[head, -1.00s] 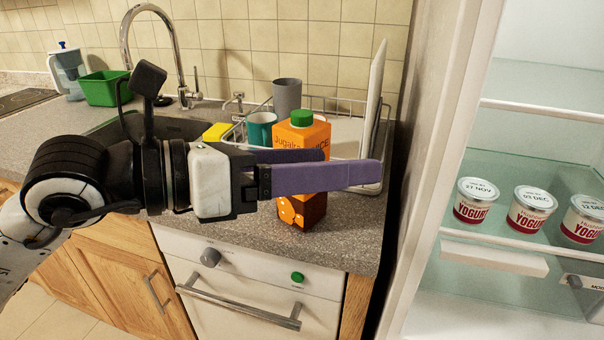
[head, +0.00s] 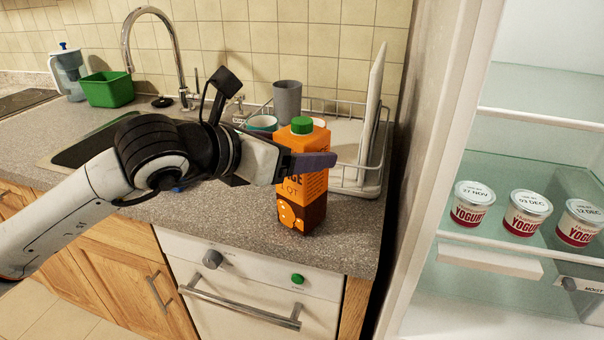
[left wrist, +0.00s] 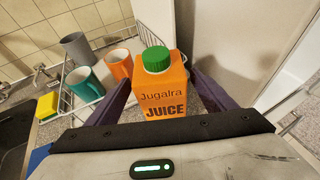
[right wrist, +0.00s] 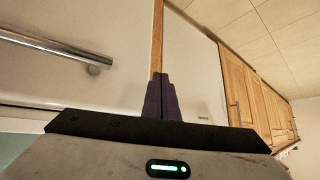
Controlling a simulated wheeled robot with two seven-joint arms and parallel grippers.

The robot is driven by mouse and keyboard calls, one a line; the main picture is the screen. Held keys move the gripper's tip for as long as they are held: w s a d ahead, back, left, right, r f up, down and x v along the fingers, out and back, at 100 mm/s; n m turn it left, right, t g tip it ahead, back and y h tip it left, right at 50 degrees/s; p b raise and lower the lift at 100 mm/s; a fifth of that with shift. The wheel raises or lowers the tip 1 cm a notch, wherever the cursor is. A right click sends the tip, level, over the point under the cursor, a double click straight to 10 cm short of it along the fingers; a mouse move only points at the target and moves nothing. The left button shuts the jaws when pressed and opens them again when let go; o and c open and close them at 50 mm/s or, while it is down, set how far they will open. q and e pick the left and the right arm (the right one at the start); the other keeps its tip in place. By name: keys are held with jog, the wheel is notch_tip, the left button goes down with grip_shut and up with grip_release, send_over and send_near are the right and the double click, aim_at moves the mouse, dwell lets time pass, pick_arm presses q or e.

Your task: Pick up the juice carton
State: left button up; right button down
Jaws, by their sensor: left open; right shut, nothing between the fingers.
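The orange juice carton (head: 302,185) with a green cap stands upright on the grey counter, in front of the dish rack. My left gripper (head: 312,161) is open at the carton's upper part, with one purple finger across its near face; the other finger is hidden in the head view. In the left wrist view the carton (left wrist: 163,88) stands between the two spread fingers (left wrist: 165,95); I cannot tell whether they touch it.
The dish rack (head: 345,178) behind holds a grey cup (head: 287,100), a teal mug (left wrist: 86,84), an orange mug (left wrist: 120,64) and an upright white plate (head: 374,95). The open fridge (head: 440,170) with yogurt cups stands right. A metal handle (right wrist: 55,46) is near my right gripper.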

pick_arm(q)
jog(key=shift+x, duration=0.85)
jog(key=shift+s+r, duration=0.1)
jog(key=c, duration=2)
jog(key=shift+r+b, duration=0.3)
jog(key=shift+r, duration=4.95)
grip_shut()
